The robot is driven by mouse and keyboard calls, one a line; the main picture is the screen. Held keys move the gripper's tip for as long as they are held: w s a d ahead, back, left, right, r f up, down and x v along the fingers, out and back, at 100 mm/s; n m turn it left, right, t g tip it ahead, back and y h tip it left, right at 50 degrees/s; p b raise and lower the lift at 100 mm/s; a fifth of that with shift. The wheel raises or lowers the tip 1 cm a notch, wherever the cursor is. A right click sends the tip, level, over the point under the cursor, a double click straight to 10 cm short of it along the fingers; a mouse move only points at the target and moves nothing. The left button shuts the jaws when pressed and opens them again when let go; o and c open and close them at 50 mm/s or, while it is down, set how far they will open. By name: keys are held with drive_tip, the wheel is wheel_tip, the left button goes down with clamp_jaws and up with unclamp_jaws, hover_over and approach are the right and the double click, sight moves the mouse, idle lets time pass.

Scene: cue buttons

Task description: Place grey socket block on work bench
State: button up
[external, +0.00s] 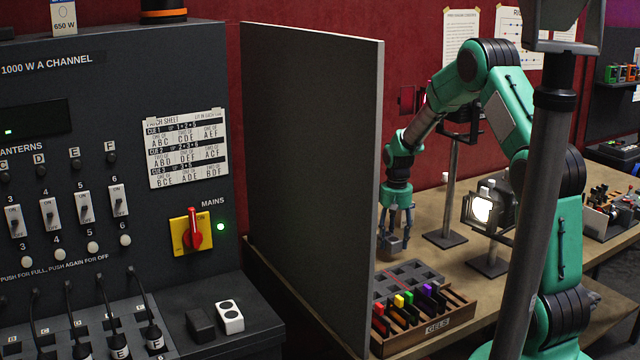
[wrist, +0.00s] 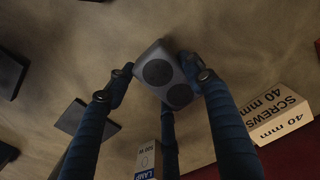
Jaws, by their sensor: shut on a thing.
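The grey socket block (wrist: 165,72) is a small grey box with round dark sockets on its face. In the wrist view it sits between the blue fingers of my gripper (wrist: 158,78), which is shut on it. In the external view my gripper (external: 397,212) points down, with the block (external: 394,243) at its fingertips, near the grey partition's right edge. The wooden work bench (external: 462,266) lies below; it also fills the wrist view's background (wrist: 60,45). Whether the block touches the bench cannot be told.
A GELS tray (external: 437,326) with coloured pieces stands in front of my gripper. A lit lamp (external: 482,210) on a stand is to the right. A tall grey partition (external: 312,180) stands left. The wrist view shows a screws box (wrist: 275,113) and a lamp box (wrist: 147,160).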

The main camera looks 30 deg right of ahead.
drive_tip(key=shift+f, duration=1.4)
drive_tip(key=shift+f, duration=0.15)
drive_tip(key=o, duration=1.3)
drive_tip(key=shift+c, duration=0.2)
drive_tip(key=shift+r+p, duration=0.3)
drive_tip(key=shift+r, duration=1.85)
